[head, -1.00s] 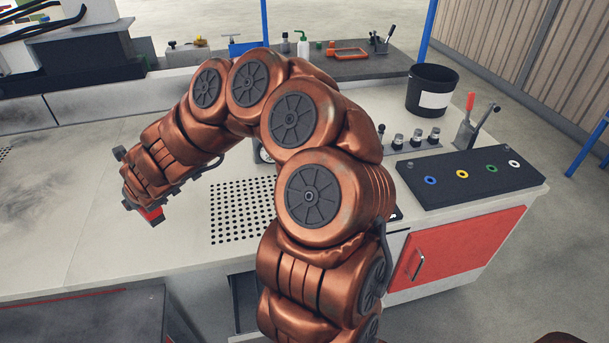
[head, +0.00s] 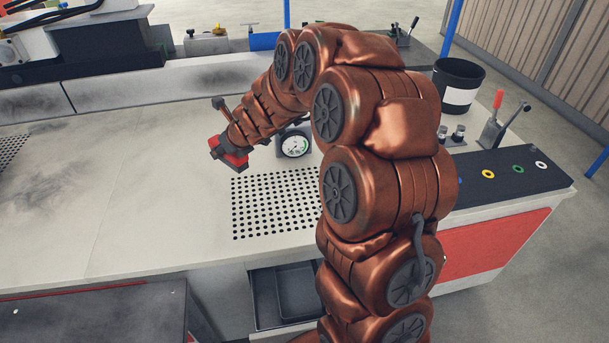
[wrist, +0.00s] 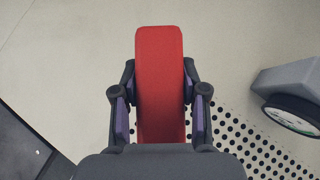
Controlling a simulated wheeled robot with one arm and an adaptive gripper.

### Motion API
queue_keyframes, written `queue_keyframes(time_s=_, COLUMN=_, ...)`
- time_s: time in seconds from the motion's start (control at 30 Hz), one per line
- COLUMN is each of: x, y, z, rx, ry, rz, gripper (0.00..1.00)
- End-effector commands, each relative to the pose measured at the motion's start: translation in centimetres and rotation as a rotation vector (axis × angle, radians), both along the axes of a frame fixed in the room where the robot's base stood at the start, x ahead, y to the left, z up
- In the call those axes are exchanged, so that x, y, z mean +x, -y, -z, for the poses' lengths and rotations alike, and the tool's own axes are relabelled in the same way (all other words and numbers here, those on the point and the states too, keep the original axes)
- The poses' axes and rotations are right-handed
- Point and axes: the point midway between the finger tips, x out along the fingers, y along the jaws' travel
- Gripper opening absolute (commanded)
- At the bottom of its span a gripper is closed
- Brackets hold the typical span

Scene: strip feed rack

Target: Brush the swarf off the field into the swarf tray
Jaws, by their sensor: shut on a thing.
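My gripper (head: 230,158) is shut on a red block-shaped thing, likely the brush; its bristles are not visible. In the wrist view the red thing (wrist: 160,75) stands between the two fingers. It is over the pale bench top, just left of and behind the perforated patch (head: 275,205) of dark holes, likely the field. The patch also shows at lower right in the wrist view (wrist: 245,140). No separate swarf chips can be made out. A dark tray (head: 298,303) sits in an opening below the bench front, under the patch; I cannot tell if it is the swarf tray.
A dial gauge (head: 295,146) stands behind the patch, close to my gripper's right. Dark smudges (head: 40,195) mark the bench's left part. A black bin (head: 459,83) and a dark panel with coloured rings (head: 510,172) are at right. The bench middle is clear.

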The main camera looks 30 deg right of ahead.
Motion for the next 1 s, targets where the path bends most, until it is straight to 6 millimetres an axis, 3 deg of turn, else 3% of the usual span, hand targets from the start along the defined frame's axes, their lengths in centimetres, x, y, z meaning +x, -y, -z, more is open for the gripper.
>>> queue_keyframes(time_s=0.2, x=0.4, y=3.5, z=0.4, rx=0.002, ry=-0.002, rz=-0.17, gripper=0.12)
queue_keyframes(time_s=0.37, x=-1.0, y=6.6, z=1.6, rx=0.002, ry=-0.004, rz=-0.352, gripper=0.12)
queue_keyframes(time_s=0.57, x=-5.8, y=10.9, z=3.8, rx=0.002, ry=-0.005, rz=-0.616, gripper=0.12)
queue_keyframes(time_s=0.7, x=-10.3, y=13.3, z=5.2, rx=0.001, ry=-0.006, rz=-0.779, gripper=0.12)
queue_keyframes(time_s=0.83, x=-13.3, y=14.6, z=6.0, rx=0.001, ry=-0.007, rz=-0.873, gripper=0.12)
queue_keyframes(time_s=1.0, x=-15.1, y=15.2, z=6.3, rx=0.001, ry=-0.005, rz=-0.924, gripper=0.12)
